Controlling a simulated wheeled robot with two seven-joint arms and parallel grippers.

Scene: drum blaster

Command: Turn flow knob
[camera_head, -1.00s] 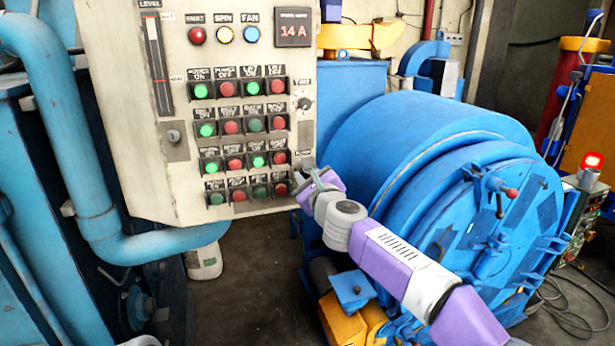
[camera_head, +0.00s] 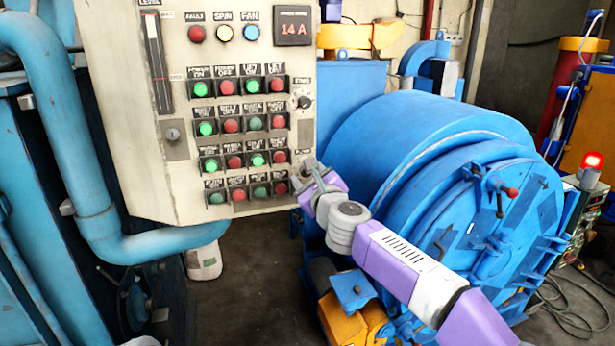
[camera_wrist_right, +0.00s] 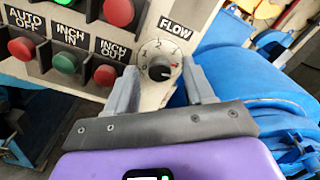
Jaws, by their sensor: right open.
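The flow knob (camera_wrist_right: 160,70) is a small black round knob on a white dial with numbers, under the FLOW label (camera_wrist_right: 174,27). It sits at the lower right corner of the cream control panel (camera_head: 145,185). My right gripper (camera_wrist_right: 160,66) is open, with one grey finger on each side of the knob in the wrist view. I cannot tell whether the fingers touch it. In the head view my right gripper (camera_head: 308,179) is at the panel's lower right edge and covers most of the knob. My left gripper is not in view.
Rows of green and red buttons (camera_head: 235,162) sit just left of the knob, with INCH OUT (camera_wrist_right: 104,75) nearest. A black timer knob (camera_head: 304,102) is above. The large blue drum (camera_head: 400,140) stands right behind my right arm. A blue pipe (camera_head: 165,243) runs below the panel.

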